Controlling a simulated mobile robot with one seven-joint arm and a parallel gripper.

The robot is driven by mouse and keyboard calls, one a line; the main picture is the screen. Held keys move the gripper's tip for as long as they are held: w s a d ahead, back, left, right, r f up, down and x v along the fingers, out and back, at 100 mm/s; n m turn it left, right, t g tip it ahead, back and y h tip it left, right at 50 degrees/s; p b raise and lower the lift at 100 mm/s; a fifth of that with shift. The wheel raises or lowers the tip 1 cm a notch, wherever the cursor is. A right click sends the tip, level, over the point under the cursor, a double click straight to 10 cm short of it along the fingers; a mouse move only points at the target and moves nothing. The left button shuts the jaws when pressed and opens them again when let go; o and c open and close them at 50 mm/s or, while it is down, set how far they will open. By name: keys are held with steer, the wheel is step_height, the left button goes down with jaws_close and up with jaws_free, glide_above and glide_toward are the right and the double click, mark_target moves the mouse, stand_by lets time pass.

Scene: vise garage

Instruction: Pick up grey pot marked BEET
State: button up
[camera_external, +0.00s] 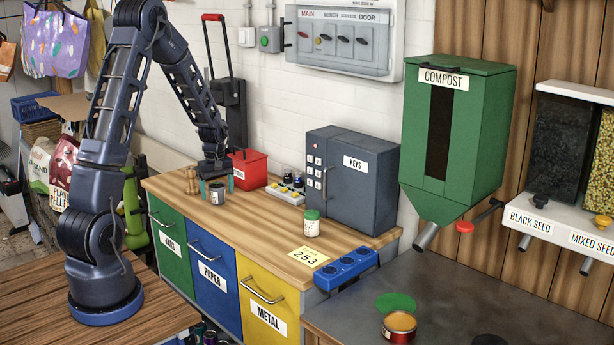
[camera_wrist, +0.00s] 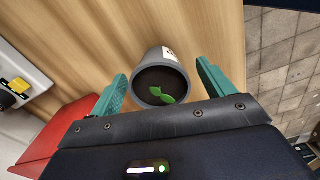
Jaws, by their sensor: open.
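A small grey pot (camera_external: 217,194) stands upright on the wooden top of the bin cabinet. In the wrist view the grey pot (camera_wrist: 149,98) holds dark soil and a green seedling. A white label shows on its far side, but its word is not readable. My gripper (camera_external: 216,184) points down over the pot. In the wrist view my open gripper (camera_wrist: 162,75) has one teal finger on each side of the pot, with visible gaps.
A red box (camera_external: 249,169) stands behind the pot, with a tray of small items (camera_external: 286,192) to its right. A grey key cabinet (camera_external: 350,180) and a green-lidded jar (camera_external: 312,223) stand further right. The wooden top between pot and jar is clear.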

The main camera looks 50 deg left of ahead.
steer(key=shift+f, duration=0.65)
steer(key=shift+c, duration=0.2)
steer(key=c, duration=1.1)
steer(key=shift+r, duration=0.1)
